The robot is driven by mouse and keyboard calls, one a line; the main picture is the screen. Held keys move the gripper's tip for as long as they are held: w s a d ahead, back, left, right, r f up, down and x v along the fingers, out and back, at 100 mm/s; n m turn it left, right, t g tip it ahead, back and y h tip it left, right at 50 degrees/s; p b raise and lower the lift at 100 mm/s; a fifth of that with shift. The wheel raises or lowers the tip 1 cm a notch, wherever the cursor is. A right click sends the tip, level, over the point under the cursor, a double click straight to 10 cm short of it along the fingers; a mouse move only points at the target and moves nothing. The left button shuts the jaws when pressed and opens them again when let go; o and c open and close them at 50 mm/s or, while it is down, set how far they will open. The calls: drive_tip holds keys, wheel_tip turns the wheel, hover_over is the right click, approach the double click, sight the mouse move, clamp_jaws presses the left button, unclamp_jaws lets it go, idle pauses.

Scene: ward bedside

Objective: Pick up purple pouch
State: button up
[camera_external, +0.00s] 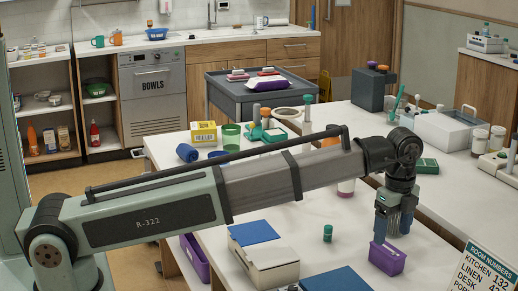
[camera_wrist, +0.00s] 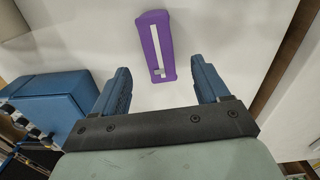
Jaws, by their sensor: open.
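The purple pouch (camera_external: 387,258) lies on the white table near its right side, just below my gripper in the external view. In the wrist view the purple pouch (camera_wrist: 168,32) has a pale strip along its middle and lies beyond the fingertips, roughly centred between them. My gripper (camera_external: 393,232) points down, with its blue fingers above and close to the pouch. In the wrist view my gripper (camera_wrist: 160,72) is open, with nothing between its fingers. I cannot tell the exact gap to the pouch.
A white box with a blue lid (camera_external: 262,254), a blue flat item (camera_external: 335,280) and a small green bottle (camera_external: 328,233) are left of the pouch. A room numbers sign (camera_external: 482,272) stands at the right front. Bare table surrounds the pouch.

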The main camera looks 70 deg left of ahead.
sight(388, 249)
drive_tip(key=shift+a+f, duration=0.2)
drive_tip(key=shift+f, duration=3.45)
drive_tip(key=c, duration=1.1)
